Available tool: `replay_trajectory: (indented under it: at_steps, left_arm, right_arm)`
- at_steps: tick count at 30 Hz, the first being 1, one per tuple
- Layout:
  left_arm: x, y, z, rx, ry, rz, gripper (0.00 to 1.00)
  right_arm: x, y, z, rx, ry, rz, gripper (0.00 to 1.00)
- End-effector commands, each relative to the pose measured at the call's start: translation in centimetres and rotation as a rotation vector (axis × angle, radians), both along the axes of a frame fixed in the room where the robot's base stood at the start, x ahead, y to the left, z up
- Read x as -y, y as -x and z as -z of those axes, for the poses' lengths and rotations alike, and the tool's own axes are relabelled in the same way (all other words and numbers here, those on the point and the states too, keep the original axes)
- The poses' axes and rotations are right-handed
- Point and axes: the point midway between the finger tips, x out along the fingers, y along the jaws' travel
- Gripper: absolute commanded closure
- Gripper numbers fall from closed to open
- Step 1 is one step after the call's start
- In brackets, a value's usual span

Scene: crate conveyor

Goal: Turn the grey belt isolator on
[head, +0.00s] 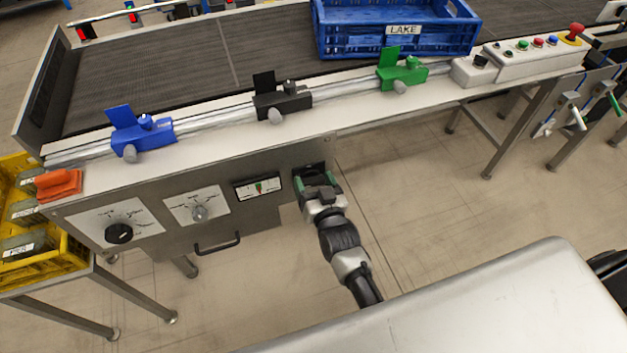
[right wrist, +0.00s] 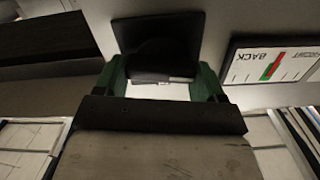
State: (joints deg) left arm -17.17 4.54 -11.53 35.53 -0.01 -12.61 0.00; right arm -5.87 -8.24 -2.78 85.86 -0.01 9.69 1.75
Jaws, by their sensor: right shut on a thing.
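A dark square plate with a dark round knob (right wrist: 160,60) is on the front panel of the conveyor; it looks like the belt isolator, though no label on it is readable. In the head view its plate (head: 309,168) shows just above my gripper, at the panel's right end. My right gripper (head: 316,182) reaches up to it from below. In the right wrist view its green-sided fingers (right wrist: 165,88) stand on both sides of the knob, shut on it. The knob's setting is hidden. My left gripper is not in view.
Left of it are a gauge (head: 258,187) with a green and red mark, a grey dial (head: 199,213), a black dial (head: 119,234) and a handle (head: 217,244). A blue crate (head: 340,42) marked LAKE stands on the grey belt (head: 180,70). A silver surface (head: 480,310) lies in front.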

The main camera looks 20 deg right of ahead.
Motion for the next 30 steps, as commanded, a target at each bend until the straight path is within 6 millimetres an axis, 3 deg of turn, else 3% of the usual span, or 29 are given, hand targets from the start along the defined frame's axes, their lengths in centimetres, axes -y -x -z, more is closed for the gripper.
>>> replay_trajectory:
  at_steps: [15, 30]
  left_arm:
    - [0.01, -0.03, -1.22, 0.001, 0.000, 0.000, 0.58]
    - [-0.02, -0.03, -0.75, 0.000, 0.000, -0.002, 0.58]
  right_arm:
    - [0.34, -0.02, 0.12, -0.018, -0.481, -0.001, 0.53]
    - [0.53, -0.01, 0.53, -0.033, -0.955, 0.000, 0.53]
